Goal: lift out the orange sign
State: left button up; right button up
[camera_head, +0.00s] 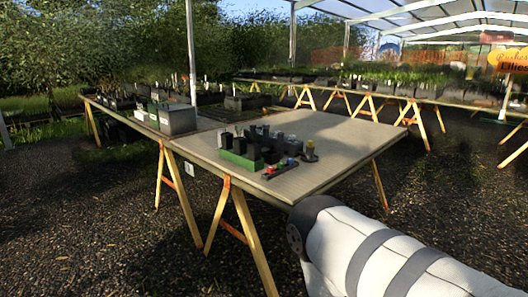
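An orange sign (508,60) with dark lettering hangs at the far upper right, beyond the tables and cut by the picture's right edge. On the near table (340,140), a cluster of dark pots (265,138) stands by a green tray (241,161). Small red, blue and yellowish pieces (291,162) lie at the cluster's front right, too small to tell whether one is a sign. Neither gripper shows. A white arm link of mine with grey bands fills the lower right, in front of the table.
A grey box (178,118) stands at the near table's left, close to more dark trays. The near table's right half is bare. Long plant benches (400,88) run behind. Gravel lies open at lower left.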

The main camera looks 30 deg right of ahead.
aim_at(513, 67)
jog(key=i+l+z, duration=0.25)
jog(key=l+z, duration=0.25)
jog(key=l, duration=0.25)
jog(key=i+l+z, duration=0.45)
jog(key=l, duration=0.2)
jog(key=i+l+z, duration=1.05)
jog(key=i+z, duration=0.4)
jog(key=i+u, duration=0.1)
jog(key=i, duration=2.35)
jog(key=i+l+z, duration=0.1)
jog(key=i+z, duration=0.2)
jog(key=i, duration=0.25)
jog(key=i+z, duration=0.3)
jog(key=i, duration=0.2)
jog(key=i+j+z, duration=0.1)
jog(key=i+z, duration=0.2)
jog(key=i, duration=0.25)
jog(key=i+j+z, duration=0.3)
jog(key=i, duration=0.25)
jog(key=i+l+z, duration=0.15)
jog(key=i+l, duration=0.2)
jog(key=i+l+z, duration=0.15)
jog(key=i+l, duration=0.15)
jog(key=i, duration=0.2)
jog(key=i+l+z, duration=0.1)
jog(key=i+l, duration=0.15)
jog(key=i, duration=0.2)
